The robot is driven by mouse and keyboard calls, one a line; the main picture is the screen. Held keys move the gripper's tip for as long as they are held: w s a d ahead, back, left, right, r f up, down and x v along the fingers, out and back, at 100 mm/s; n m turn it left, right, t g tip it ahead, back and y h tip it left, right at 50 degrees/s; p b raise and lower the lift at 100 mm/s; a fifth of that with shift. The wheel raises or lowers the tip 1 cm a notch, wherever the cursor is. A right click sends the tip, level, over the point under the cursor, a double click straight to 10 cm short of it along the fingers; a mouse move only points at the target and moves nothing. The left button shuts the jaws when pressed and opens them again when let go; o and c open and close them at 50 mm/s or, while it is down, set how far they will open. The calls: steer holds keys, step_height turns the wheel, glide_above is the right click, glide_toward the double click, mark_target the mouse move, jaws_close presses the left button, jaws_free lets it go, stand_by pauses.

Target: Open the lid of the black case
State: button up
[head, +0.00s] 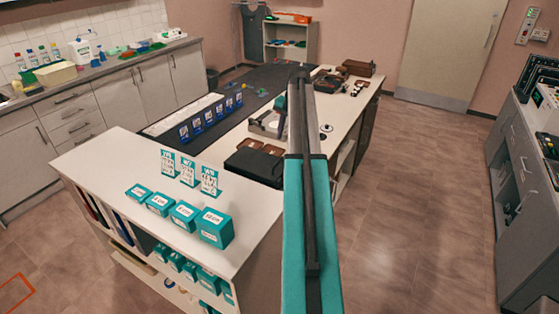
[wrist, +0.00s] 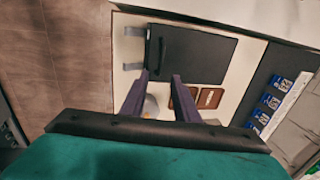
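The black case (head: 254,166) lies flat on the white counter in the head view, left of my arm, with its lid down. In the wrist view the black case (wrist: 205,58) shows from above, with a dark bar-like handle along its left side and two grey strips at its left edge. My gripper (wrist: 160,76) is open and empty, its two dark fingers apart and pointing toward the case's lower left part. I cannot tell the height of the fingertips above the lid. In the head view my arm hides the gripper and the right edge of the case.
Two brown trays (wrist: 209,98) lie close beside the case. Teal boxes (head: 214,227) and upright cards (head: 209,180) stand on the near counter (head: 110,153). A row of blue cards (head: 209,117) stands farther back on the dark mat. Floor (head: 410,190) is free to the right.

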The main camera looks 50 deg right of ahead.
mark_target(279, 161)
steer(key=f+b, duration=0.2)
steer(key=f, duration=0.1)
steer(key=w+f+b, duration=0.1)
steer(key=f+b, duration=0.1)
steer(key=f, duration=0.2)
steer(key=w+f+b, duration=0.1)
steer(key=f+b, duration=0.1)
steer(key=f, duration=0.2)
steer(key=shift+a+f, duration=0.15)
steer(key=shift+a, duration=0.15)
jaws_close()
